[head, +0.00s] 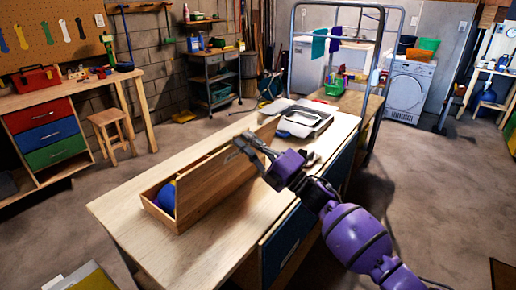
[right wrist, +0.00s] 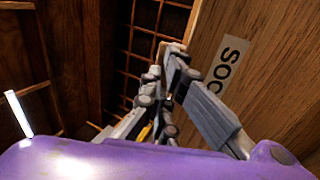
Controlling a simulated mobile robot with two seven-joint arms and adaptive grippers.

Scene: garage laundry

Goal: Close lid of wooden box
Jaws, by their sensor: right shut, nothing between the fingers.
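The long wooden box (head: 158,212) sits on the light wooden workbench in the head view. Its lid (head: 215,180) stands raised along the right long side, so the box is open toward the left. A blue object (head: 167,198) shows inside at the near end; the rest of the inside is mostly hidden by the lid. My right gripper (head: 241,143) is shut and empty at the lid's upper edge; I cannot tell if it touches. In the right wrist view its fingertips (right wrist: 174,50) are close to a wooden panel (right wrist: 262,40) with a lettered label. My left gripper is not in view.
A grey tray-like item (head: 305,118) lies on the workbench (head: 125,215) beyond the box. A metal rack frame (head: 365,90) stands behind. The bench is bare at the near left. Concrete floor is open on both sides.

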